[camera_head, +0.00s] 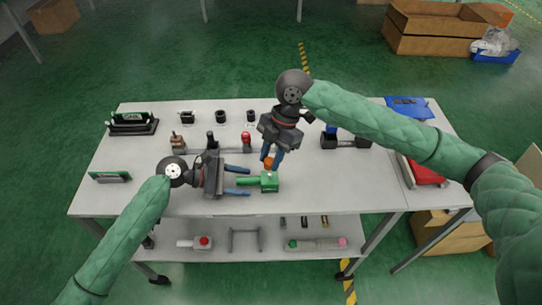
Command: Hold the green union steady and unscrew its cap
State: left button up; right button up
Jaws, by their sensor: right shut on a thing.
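The green union (268,182) lies on the white table near its front edge, with its green pipe end pointing left. An orange cap (268,161) shows just behind it. My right gripper (272,160) comes down from above with its blue fingers shut on the orange cap. My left gripper (238,180) is open, pointing right. Its two blue fingers lie on either side of the green pipe end, apart from it. I cannot tell whether the cap is still joined to the union.
A row of lever fixtures (212,142) stands behind my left gripper. Black rings (221,117) sit further back. A red tray (425,172) and a blue bin (409,107) lie at the right. The front left table is mostly clear.

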pick_arm(q)
jog(key=v, duration=1.2)
